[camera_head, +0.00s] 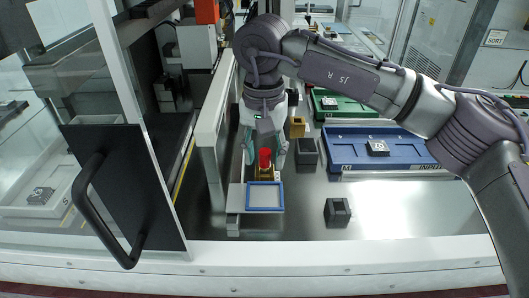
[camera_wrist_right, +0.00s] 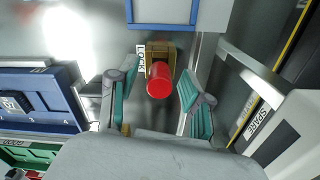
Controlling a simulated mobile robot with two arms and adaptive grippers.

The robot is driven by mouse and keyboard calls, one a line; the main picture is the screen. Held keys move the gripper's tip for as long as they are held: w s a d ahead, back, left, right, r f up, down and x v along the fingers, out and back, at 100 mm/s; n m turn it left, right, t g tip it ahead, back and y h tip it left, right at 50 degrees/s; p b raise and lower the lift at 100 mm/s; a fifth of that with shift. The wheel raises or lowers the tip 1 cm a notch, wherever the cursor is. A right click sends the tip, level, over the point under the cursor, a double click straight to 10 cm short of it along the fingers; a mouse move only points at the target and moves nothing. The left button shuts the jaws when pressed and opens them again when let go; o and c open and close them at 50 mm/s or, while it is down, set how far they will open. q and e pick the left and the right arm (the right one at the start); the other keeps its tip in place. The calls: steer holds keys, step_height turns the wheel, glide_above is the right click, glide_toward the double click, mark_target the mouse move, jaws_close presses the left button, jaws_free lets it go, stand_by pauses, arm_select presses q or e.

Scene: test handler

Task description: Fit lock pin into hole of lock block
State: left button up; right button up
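The lock pin shows as a red cylinder (camera_head: 265,157), and also in the right wrist view (camera_wrist_right: 159,82). It stands at the gold lock block (camera_head: 265,174), which sits beside a "LOCK" label in the right wrist view (camera_wrist_right: 161,49). The pin hides the hole, so I cannot tell how deep it sits. My right gripper (camera_head: 265,156) points down over the block. Its two teal fingers (camera_wrist_right: 159,102) are open on either side of the pin, with visible gaps. My left gripper is out of view.
A blue-framed plate (camera_head: 265,209) lies just in front of the lock block. Dark blocks stand to the right (camera_head: 307,152) and front right (camera_head: 337,212). A blue tray (camera_head: 350,160) and green tray (camera_head: 370,109) lie farther right. A white wall (camera_head: 209,130) rises close on the left.

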mark_target(264, 151)
step_height(264, 151, up, 12)
stand_by(0.7)
steer(key=shift+a, duration=0.1)
stand_by(0.6)
